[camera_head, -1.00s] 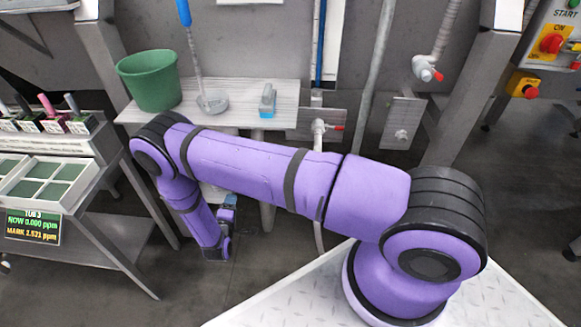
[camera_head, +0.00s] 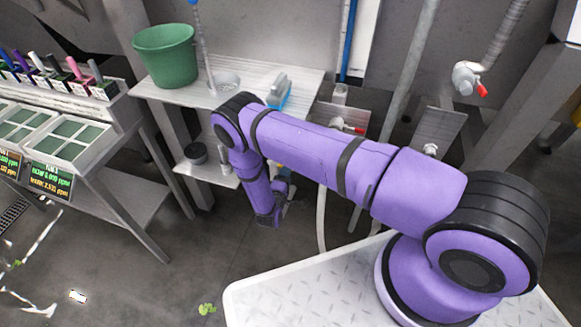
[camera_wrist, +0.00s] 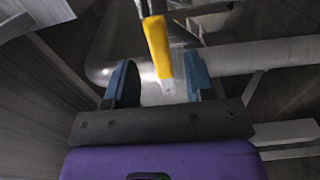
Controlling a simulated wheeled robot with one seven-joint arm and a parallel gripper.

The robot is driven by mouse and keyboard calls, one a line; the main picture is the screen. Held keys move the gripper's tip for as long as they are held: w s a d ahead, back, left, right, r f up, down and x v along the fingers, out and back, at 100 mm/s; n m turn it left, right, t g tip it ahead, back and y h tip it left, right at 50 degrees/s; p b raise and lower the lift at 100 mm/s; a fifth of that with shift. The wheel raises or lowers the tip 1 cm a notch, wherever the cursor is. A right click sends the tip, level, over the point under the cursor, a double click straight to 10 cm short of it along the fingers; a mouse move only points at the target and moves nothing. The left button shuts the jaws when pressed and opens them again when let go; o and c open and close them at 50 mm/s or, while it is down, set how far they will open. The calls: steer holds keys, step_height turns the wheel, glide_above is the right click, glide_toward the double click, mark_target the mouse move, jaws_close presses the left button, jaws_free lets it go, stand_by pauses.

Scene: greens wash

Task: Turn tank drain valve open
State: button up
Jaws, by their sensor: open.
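A yellow lever handle (camera_wrist: 157,45), which looks like the drain valve's handle, shows in the wrist view in front of a grey pipe (camera_wrist: 245,57). My gripper (camera_wrist: 160,82) is open, with one blue finger on each side of the handle's near end. I see gaps beside the handle; whether either finger touches it I cannot tell. The valve body is mostly hidden behind the handle. In the head view my gripper (camera_head: 284,192) hangs low under the shelf, and the yellow handle cannot be made out clearly there.
A green bucket (camera_head: 167,56) and a blue-and-grey item (camera_head: 279,91) stand on the metal shelf (camera_head: 236,88) above my gripper. Red-handled taps (camera_head: 470,80) are on the wall to the right. Trays (camera_head: 62,138) stand at left. Floor below is mostly open.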

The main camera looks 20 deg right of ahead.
steer(key=shift+x, duration=2.35)
jaws_close()
